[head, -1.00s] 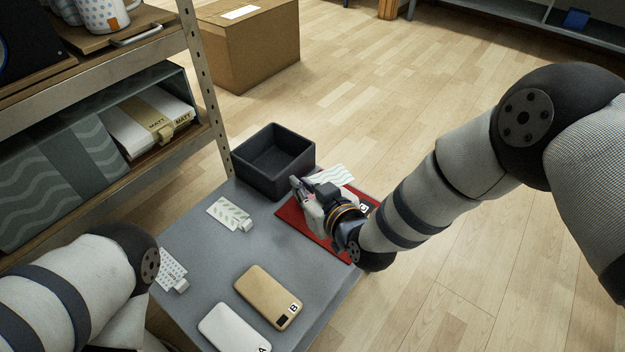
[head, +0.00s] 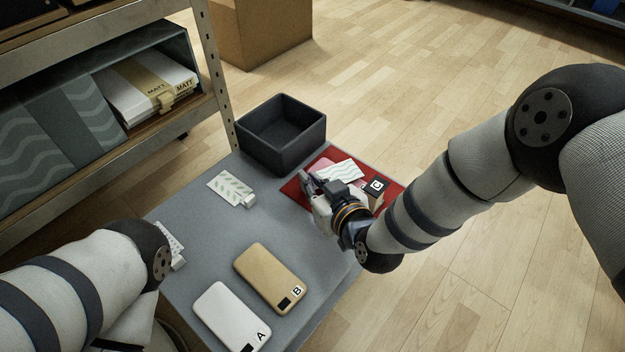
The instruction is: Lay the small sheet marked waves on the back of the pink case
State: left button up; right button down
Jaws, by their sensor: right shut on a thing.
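The small white sheet marked waves (head: 343,171) is over the pink case (head: 322,164), covering part of its back. I cannot tell whether it touches the case.
A dark open bin (head: 281,135) stands behind the mat. A leaf-patterned sheet (head: 230,188) and another small sheet (head: 172,240) lie at left. A tan case B (head: 268,276) and a white case A (head: 230,318) lie in front. A shelf (head: 213,80) stands at left.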

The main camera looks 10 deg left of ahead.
jog(key=shift+f, duration=0.55)
jog(key=c, duration=1.6)
grip_release()
jog(key=shift+c, duration=0.2)
